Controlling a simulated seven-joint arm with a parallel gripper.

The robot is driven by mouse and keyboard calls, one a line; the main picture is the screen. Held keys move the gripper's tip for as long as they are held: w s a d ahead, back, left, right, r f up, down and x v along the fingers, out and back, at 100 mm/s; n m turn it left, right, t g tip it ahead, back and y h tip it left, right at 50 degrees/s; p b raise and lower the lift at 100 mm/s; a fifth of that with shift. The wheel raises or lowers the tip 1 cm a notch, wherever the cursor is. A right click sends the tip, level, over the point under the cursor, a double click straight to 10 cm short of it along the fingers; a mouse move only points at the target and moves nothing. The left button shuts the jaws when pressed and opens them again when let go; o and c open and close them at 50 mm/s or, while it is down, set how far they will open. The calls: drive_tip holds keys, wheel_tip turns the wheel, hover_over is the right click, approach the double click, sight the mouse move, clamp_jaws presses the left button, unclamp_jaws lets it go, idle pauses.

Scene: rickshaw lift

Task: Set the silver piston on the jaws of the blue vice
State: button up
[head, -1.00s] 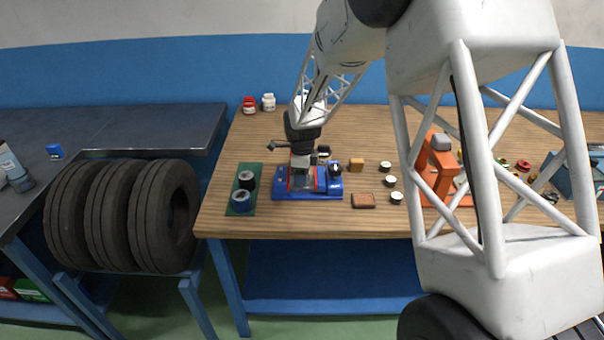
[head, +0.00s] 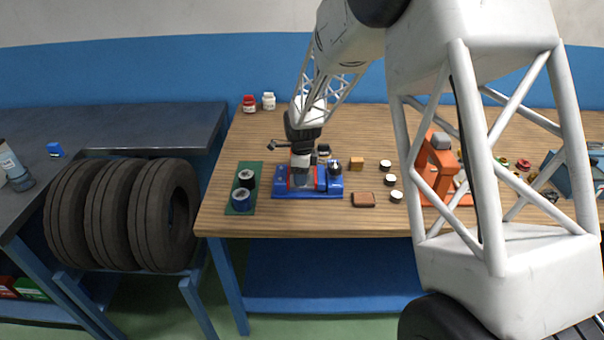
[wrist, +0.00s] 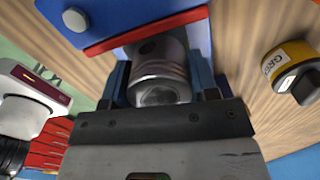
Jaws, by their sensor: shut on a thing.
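The blue vice (head: 325,192) stands near the front left of the wooden bench. It also shows at the top of the wrist view (wrist: 108,18), with a red strip along its near edge. My gripper (head: 302,172) points down over the vice. In the wrist view my gripper (wrist: 160,80) is shut on the silver piston (wrist: 158,72), with a finger on each side of it. The piston's round end faces the camera, and its far part lies close to the vice. I cannot tell whether it touches the jaws. In the head view my gripper mostly hides the piston.
A yellow tin (wrist: 290,58) shows in the wrist view.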

drive_tip(key=o, duration=1.4)
drive_tip(key=shift+c, duration=0.2)
drive_tip(key=shift+r, duration=0.15)
drive_tip(key=shift+r, duration=3.35)
